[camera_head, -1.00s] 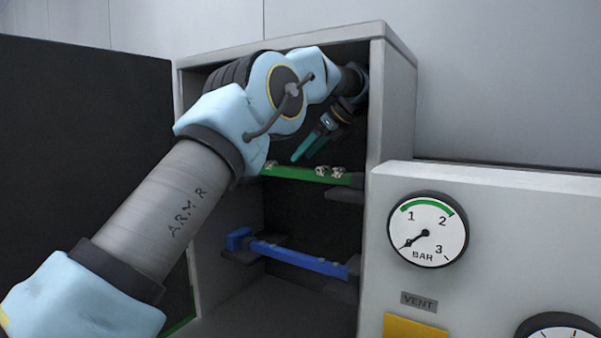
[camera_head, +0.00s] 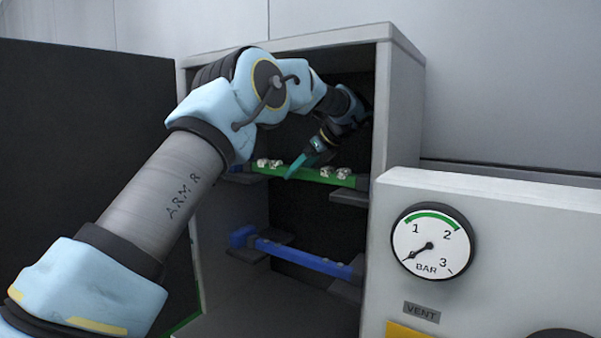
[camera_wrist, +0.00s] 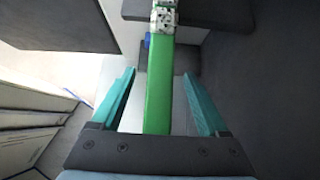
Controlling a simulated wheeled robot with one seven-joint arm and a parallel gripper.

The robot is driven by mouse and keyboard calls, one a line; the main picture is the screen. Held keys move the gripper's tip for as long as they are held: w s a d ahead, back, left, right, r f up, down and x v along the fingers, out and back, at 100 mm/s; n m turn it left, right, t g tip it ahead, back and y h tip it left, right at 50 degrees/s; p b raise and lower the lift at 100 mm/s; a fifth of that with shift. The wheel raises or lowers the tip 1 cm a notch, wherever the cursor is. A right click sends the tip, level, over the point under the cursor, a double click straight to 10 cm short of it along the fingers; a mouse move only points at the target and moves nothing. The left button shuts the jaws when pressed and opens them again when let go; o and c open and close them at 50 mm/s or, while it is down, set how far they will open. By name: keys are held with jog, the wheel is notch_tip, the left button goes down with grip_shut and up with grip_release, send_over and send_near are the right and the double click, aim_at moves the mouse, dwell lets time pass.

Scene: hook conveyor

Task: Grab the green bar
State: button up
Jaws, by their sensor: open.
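The green bar (camera_head: 311,174) lies across dark supports in the upper part of the open cabinet, with small silvery fittings on it. In the wrist view the green bar (camera_wrist: 159,85) runs between the two teal fingers of my gripper (camera_wrist: 160,80). The fingers stand open with a gap on each side of the bar. In the head view my gripper (camera_head: 295,170) reaches down at the middle of the bar, between the fittings. One finger hides part of the bar there, and contact cannot be told.
A blue bar (camera_head: 300,257) rests on lower supports in the same cabinet. The cabinet's right wall (camera_head: 399,110) stands close to my wrist. A dark door panel (camera_head: 85,150) is at the left. A gauge panel (camera_head: 480,250) stands at the right front.

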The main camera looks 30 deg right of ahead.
jog(key=shift+c, duration=0.2)
grip_shut()
dwell(0.3)
jog(key=shift+r, duration=0.1)
